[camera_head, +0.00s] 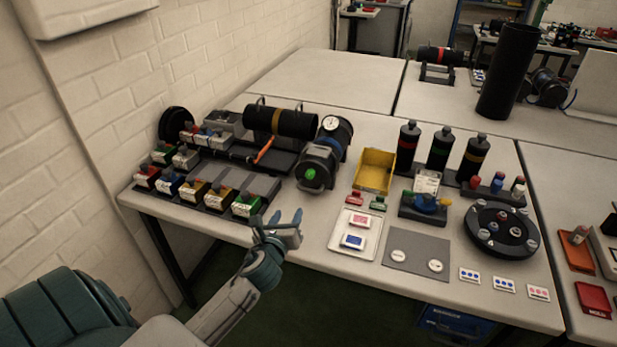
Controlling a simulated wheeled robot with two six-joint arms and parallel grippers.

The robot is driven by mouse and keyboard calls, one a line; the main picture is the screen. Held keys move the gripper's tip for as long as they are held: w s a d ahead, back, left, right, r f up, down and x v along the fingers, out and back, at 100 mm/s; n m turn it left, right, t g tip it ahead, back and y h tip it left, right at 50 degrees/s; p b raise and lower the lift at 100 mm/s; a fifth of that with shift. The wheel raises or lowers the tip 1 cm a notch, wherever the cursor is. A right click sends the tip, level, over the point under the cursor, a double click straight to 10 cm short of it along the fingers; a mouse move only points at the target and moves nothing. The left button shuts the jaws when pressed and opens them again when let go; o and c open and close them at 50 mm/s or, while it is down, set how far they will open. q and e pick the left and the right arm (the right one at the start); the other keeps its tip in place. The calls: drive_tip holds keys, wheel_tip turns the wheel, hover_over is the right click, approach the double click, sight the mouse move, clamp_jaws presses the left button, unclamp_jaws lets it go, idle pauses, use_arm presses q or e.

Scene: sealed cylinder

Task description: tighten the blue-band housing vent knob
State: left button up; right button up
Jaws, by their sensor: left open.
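The blue-band housing (343,141) lies near the middle of the white table, a dark cylinder with its blue band partly in view. A grey end cap with a green disc (311,174) faces the front. A round white gauge (331,123) shows at its top. The vent knob is too small for me to tell apart. My left gripper (279,222) is open and empty at the table's front edge, in front of the housing and apart from it. My right gripper is not in view.
Labelled bins (196,190) fill the left side. A yellow bin (374,171) stands right of the housing. A white tray (354,233), grey mat (412,255) and round black tray (502,229) lie further right.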

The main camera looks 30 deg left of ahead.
sight(309, 176)
use_arm(q)
drive_tip(key=w+a+m, duration=0.1)
drive_tip(key=w+m, duration=0.1)
drive_tip(key=w, duration=0.3)
drive_tip(key=w+a+r+m+t+p, duration=0.1)
drive_tip(key=w+m, duration=0.2)
drive_tip(key=w, duration=0.1)
drive_tip(key=w+a+r+m+t+h, duration=0.1)
drive_tip(key=w+m, duration=0.1)
drive_tip(key=w, duration=0.3)
drive_tip(key=shift+w+r+m, duration=0.15)
drive_tip(key=shift+w+m, duration=0.15)
drive_tip(key=shift+w, duration=0.05)
drive_tip(key=shift+h, duration=0.3)
drive_tip(key=shift+c, duration=0.3)
drive_tip(key=c, duration=0.9)
